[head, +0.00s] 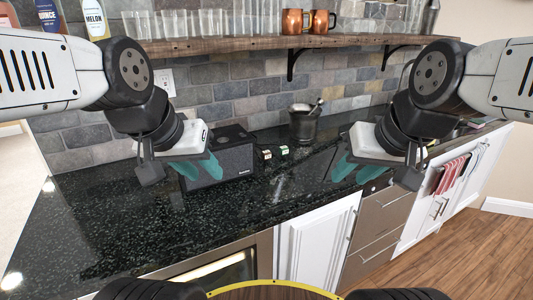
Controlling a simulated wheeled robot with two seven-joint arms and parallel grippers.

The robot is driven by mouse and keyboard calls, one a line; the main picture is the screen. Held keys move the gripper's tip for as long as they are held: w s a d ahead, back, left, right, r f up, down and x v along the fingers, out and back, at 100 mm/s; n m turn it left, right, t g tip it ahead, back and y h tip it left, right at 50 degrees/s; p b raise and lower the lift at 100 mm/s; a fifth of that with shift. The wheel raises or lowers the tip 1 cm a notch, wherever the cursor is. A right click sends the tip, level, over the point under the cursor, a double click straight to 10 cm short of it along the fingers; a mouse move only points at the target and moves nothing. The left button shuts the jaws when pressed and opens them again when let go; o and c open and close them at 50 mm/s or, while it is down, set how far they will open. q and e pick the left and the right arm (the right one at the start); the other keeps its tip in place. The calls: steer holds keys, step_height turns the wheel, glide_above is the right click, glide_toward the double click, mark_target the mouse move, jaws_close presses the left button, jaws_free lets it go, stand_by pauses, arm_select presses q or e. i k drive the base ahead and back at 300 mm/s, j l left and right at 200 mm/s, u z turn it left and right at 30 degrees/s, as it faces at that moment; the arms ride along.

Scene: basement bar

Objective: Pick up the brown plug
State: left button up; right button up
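Two small plugs lie on the black counter between my grippers, just right of a black box-shaped speaker. The left one looks tan-brown (267,155) and the right one greenish (284,150); both are small, so details are hard to tell. My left gripper (198,169) hangs in front of the speaker, left of the brown plug, with its teal fingers apart and nothing seen between them. My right gripper (357,169) is over the counter's front edge, right of both plugs, with its teal fingers apart and empty. Neither touches a plug.
The black speaker (236,160) stands partly behind my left gripper. A dark mortar with a pestle (304,122) stands behind the plugs. A wooden shelf (220,45) with glasses and copper mugs (293,21) hangs above. The front left counter (130,225) is clear.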

mark_target(265, 154)
steer(key=k, duration=0.65)
steer(key=i+l+u, duration=0.15)
steer(key=u, duration=1.35)
steer(key=i+l, duration=0.1)
steer(key=l, duration=0.35)
steer(key=i+l, duration=0.1)
steer(key=l, duration=0.85)
steer(key=i+l, duration=0.15)
steer(key=l, duration=0.3)
steer(key=i+l, duration=0.1)
steer(key=l, duration=0.35)
